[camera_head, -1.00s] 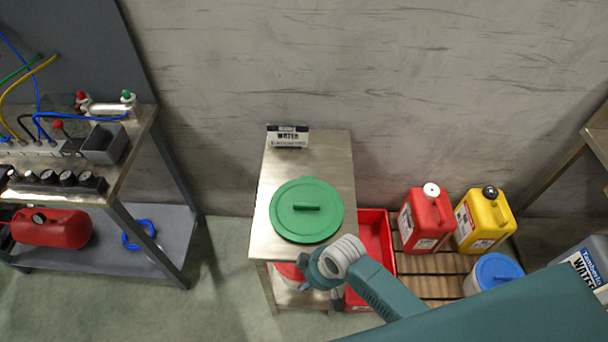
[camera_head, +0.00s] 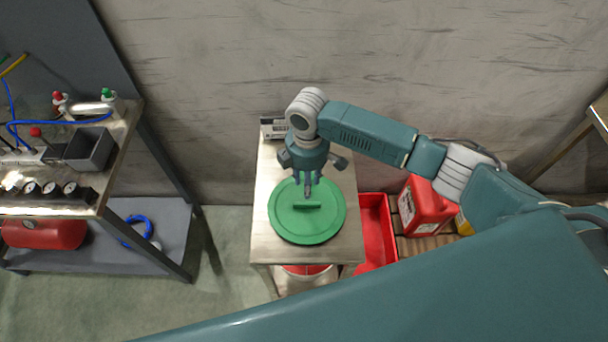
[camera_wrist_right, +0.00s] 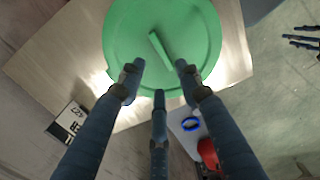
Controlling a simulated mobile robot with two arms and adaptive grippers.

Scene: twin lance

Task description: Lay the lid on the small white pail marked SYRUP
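A round green lid (camera_head: 283,222) with a bar handle lies on the small steel table, and it fills the top of the right wrist view (camera_wrist_right: 125,35). My right gripper (camera_head: 308,190) points down at the lid, near its handle. In the wrist view its three fingers (camera_wrist_right: 160,80) are spread and empty, with the handle between and beyond their tips. Dark fingers at that view's right edge look like my left gripper (camera_wrist_right: 305,38), too small to judge. A white and red pail (camera_head: 307,270) shows partly under the table; no SYRUP marking is readable.
A grey workbench (camera_head: 120,140) with fittings is at the left. My arm hides the lower right.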

